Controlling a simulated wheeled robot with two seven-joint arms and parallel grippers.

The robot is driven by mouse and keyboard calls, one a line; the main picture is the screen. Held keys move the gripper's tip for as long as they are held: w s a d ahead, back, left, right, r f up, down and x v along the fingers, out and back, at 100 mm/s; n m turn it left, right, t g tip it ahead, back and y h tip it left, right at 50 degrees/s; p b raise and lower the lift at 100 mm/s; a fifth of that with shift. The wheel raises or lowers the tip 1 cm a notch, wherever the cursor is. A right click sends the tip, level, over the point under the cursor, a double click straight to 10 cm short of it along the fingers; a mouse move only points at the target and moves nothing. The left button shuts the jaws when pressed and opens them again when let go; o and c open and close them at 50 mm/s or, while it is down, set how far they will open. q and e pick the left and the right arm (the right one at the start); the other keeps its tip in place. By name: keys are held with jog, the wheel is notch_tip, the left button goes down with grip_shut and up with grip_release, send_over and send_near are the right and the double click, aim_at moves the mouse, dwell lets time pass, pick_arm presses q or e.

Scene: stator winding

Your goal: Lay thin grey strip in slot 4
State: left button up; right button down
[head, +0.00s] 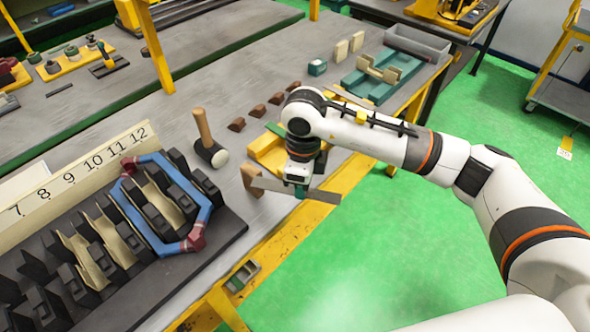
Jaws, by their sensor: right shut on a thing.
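My right gripper (300,188) is shut on a thin grey strip (325,196). The strip sticks out to both sides of the gripper, held near the table's front edge, right of the hammer. The slotted stator block (225,238) lies at the lower left, clear of the gripper. The number board (80,177) behind it shows 7 to 12. Slot 4 and its number are not in view. A blue coil with dark red ends (134,212) sits around several dark teeth at the right end. Cream liners (85,262) stand in some slots. My left gripper is not in view.
A yellow tray (266,150) is beside the gripper. Several brown wedges (256,111), a teal fixture (385,75) and a grey bin (417,43) stand farther back. A small bin (243,276) hangs at the front edge.

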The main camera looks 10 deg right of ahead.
jog(key=s+d+f+n, duration=0.2)
jog(key=s+f+n, duration=0.4)
jog(key=n, duration=0.6)
jog(key=s+d+f+n, duration=0.3)
jog(key=s+f+n, duration=0.3)
jog(key=n, duration=0.6)
jog(key=shift+s+d, duration=0.3)
jog(key=shift+s, duration=0.85)
